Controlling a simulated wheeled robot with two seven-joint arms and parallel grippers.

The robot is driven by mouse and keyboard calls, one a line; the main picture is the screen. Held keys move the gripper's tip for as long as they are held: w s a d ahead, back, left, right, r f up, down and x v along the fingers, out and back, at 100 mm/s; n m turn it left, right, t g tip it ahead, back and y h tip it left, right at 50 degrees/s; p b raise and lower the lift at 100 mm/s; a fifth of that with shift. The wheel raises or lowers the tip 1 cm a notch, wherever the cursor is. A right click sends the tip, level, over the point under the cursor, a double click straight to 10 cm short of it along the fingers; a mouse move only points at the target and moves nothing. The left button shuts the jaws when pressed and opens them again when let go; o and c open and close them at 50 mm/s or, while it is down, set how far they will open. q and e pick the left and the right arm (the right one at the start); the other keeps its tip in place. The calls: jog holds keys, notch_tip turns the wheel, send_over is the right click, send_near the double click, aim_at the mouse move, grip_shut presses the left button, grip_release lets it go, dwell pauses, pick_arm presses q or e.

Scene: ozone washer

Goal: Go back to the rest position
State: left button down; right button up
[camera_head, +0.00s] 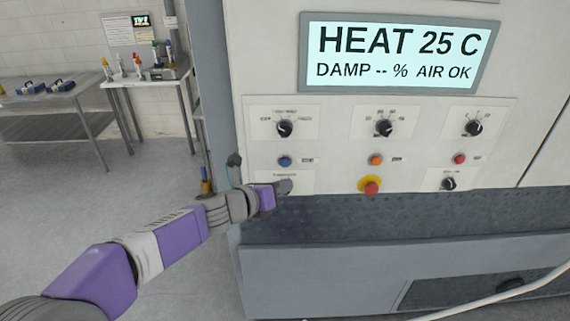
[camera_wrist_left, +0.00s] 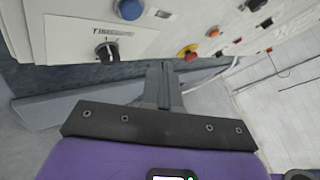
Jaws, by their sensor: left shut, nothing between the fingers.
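My left gripper (camera_head: 284,187) is at the lower left of the washer's control panel (camera_head: 340,150). It covers most of the lower-left plate, so the knob there is hidden in the head view. In the left wrist view the gripper (camera_wrist_left: 163,88) has its fingers together with nothing between them. A black timer knob (camera_wrist_left: 107,52) shows to the left of the fingertips, with a visible gap between them. A blue button (camera_wrist_left: 129,9) is above that knob. I cannot tell whether the fingertips touch the panel. My right gripper is in neither view.
The display (camera_head: 395,55) reads HEAT 25 C, DAMP -- %, AIR OK. A red emergency button (camera_head: 371,187) sticks out right of the gripper. A grey ledge (camera_head: 400,270) lies below the panel. Tables (camera_head: 60,95) stand far left, with open floor (camera_head: 90,215) before them.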

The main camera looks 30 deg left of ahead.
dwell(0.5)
pick_arm(q)
jog(key=s+d+f+m+g+b, duration=0.2)
jog(key=d+f+m+g, duration=0.35)
jog(key=f, duration=1.15)
jog(key=s+d+f+m+g+b, duration=0.1)
jog(key=d+f+m+g+b, duration=0.15)
jog(key=f+m, duration=1.05)
jog(key=s+d+f+m+g+b, duration=0.1)
jog(key=s+d+f+m, duration=0.3)
jog(key=f, duration=0.5)
jog(key=s+d+f+m+g+b, duration=0.2)
jog(key=s+d+f+m, duration=0.2)
jog(key=s+f+m, duration=0.3)
jog(key=s+d+f+m+g+h+b, duration=0.1)
jog(key=s+d+f+m+g, duration=0.1)
jog(key=s+f+m, duration=0.4)
notch_tip(320, 180, down, 6)
jog(key=shift+d+r+m+g+b, duration=0.1)
jog(key=shift+d+m+g+b, duration=0.35)
jog(key=shift+d, duration=0.45)
